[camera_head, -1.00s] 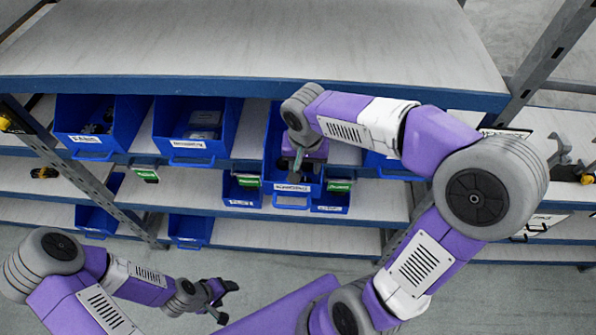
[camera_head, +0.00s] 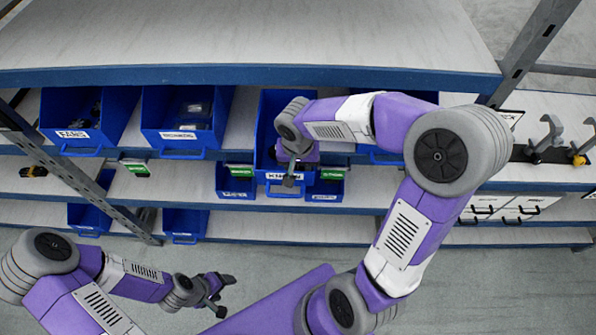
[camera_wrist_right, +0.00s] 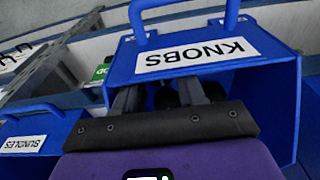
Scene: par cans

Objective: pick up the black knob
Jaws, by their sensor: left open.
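The blue bin labelled KNOBS (camera_head: 262,125) stands on the shelf in the middle of the head view; its label (camera_wrist_right: 195,56) appears upside down in the wrist view. My right gripper (camera_head: 289,178) is at the bin's front, partly covering its label. In the right wrist view its two fingers (camera_wrist_right: 160,97) are apart. Dark rounded shapes, seemingly black knobs (camera_wrist_right: 166,98), show between and beside the fingers; the gripper body hides most of them, and contact cannot be told. My left gripper (camera_head: 226,294) is open and empty, low over the floor, away from the shelves.
Other blue bins stand left of it, including the FANS bin (camera_head: 62,133) and another labelled bin (camera_head: 163,134). Smaller bins (camera_head: 235,182) sit beside and below. The upper shelf board (camera_head: 240,75) overhangs the bins. A metal post (camera_head: 535,45) stands at right.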

